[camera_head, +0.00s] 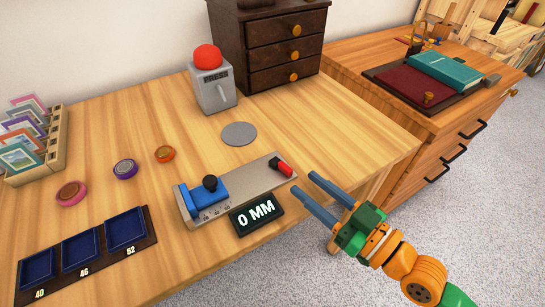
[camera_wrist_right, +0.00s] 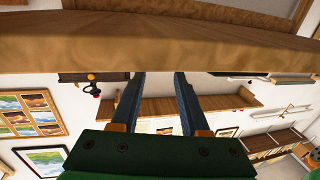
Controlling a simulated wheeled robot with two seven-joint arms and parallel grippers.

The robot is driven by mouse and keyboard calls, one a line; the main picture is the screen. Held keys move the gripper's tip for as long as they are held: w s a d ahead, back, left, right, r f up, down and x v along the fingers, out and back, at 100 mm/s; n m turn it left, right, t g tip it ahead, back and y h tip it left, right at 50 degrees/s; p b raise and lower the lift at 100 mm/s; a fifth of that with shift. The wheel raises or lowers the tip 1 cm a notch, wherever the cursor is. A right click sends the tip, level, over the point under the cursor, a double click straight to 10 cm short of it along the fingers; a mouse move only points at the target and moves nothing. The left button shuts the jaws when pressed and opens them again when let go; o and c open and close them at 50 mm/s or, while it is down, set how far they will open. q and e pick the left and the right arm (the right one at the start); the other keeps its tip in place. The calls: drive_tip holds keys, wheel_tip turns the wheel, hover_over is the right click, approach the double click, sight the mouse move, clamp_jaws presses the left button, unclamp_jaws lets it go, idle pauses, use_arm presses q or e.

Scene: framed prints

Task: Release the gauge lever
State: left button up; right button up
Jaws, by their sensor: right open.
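The gauge (camera_head: 238,195) is a grey metal bar lying on the wooden table, with a blue sliding jaw (camera_head: 207,196) topped by a black knob at its left end. A red lever (camera_head: 282,167) sits at its right end. A dark display (camera_head: 257,214) in front of it reads 0 MM. My right gripper (camera_head: 302,188) is open and empty, its blue fingers pointing left, just right of the gauge near the table's edge. The right wrist view shows its two fingers (camera_wrist_right: 158,80) apart with nothing between them. My left gripper is not in view.
A grey press (camera_head: 214,95) with a red button stands behind, near a grey disc (camera_head: 239,134). Three coloured rings, including an orange one (camera_head: 165,154), lie left. A dark tray (camera_head: 100,248) marked 40, 46 and 52 is at front left. A card rack (camera_head: 48,150) stands at far left.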

sight(292, 172)
drive_tip(key=p+x, duration=0.1)
drive_tip(key=x, duration=0.5)
drive_tip(key=shift+w+a, duration=0.15)
clamp_jaws()
